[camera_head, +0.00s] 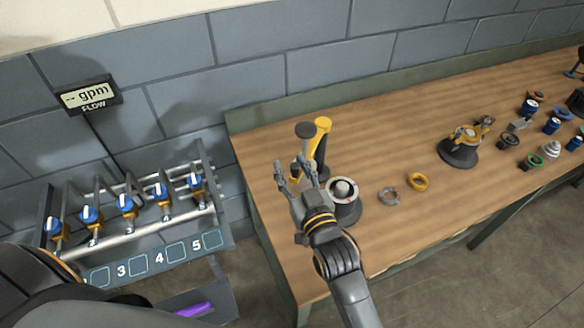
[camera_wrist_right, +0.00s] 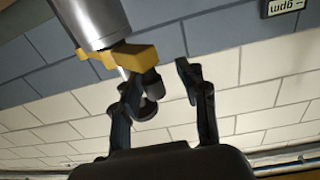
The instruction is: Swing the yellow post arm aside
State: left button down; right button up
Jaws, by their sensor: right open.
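In the right wrist view a yellow piece (camera_wrist_right: 128,57) sits under a silver cylinder (camera_wrist_right: 95,18), close by the left-hand finger. My right gripper (camera_head: 293,178) is open, in front of the post and slightly left of it; its two fingers (camera_wrist_right: 155,80) stand apart in the wrist view. I cannot tell whether a finger touches the yellow piece. The lower post is partly hidden by my gripper. My left gripper does not show.
A round casing (camera_head: 343,206) stands right of my right gripper. A dark-based fixture (camera_head: 459,153) stands farther right. A valve rack (camera_head: 140,215) is off the table's left end.

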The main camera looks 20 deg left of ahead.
jog(key=shift+d, duration=0.15)
jog(key=shift+s+d, duration=0.1)
jog(key=shift+d, duration=0.1)
jog(key=v, duration=1.1)
jog(key=shift+s, duration=0.3)
